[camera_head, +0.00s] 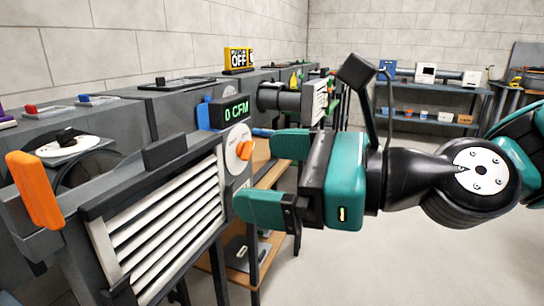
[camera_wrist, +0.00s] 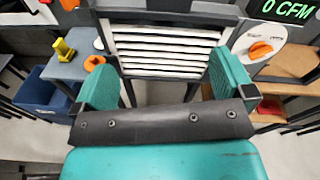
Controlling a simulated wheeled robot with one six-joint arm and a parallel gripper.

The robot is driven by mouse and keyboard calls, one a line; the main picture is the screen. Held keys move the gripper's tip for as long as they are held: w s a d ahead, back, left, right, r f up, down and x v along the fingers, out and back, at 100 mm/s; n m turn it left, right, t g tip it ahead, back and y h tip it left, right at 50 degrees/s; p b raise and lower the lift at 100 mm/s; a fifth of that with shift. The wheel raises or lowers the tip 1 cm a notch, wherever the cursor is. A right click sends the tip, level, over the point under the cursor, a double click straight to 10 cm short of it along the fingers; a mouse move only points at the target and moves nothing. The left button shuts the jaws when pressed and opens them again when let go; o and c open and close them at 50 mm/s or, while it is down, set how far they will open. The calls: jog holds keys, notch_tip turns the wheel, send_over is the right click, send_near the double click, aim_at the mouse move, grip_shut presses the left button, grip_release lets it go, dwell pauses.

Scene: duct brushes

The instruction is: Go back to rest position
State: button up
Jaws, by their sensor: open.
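My gripper (camera_head: 262,176) is open and empty, its two teal fingers spread apart in the air to the right of the louvred grille (camera_head: 165,228) in the head view. In the wrist view, my gripper (camera_wrist: 165,85) shows both fingers apart, with the white slats of the grille (camera_wrist: 165,48) beyond and between them. Nothing is between the fingers. Beside the grille is a white dial with an orange knob (camera_head: 244,150). A display (camera_head: 236,112) reads 0 CFM.
An orange handle (camera_head: 35,190) stands at the grille's left. A yellow OFF sign (camera_head: 238,59) sits on the dark duct behind. Wooden shelves (camera_head: 270,175) are below the dial. Back shelves (camera_head: 435,115) stand by the far wall. Open floor lies at the lower right.

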jog(key=s+d+f+n+g+h, duration=0.35)
jog(key=d+f+n+h, duration=0.3)
jog(key=n, duration=0.65)
jog(key=s+d+f+n+g+h, duration=0.2)
jog(key=s+d+f+n+h, duration=0.5)
jog(key=n, duration=0.7)
notch_tip(320, 180, up, 26)
jog(key=w+d+y+p, duration=0.1)
jog(key=w+p, duration=0.1)
jog(key=p, duration=2.2)
jog(key=shift+f+m+y, duration=0.2)
jog(key=shift+m+y, duration=0.1)
jog(key=shift+y, duration=0.05)
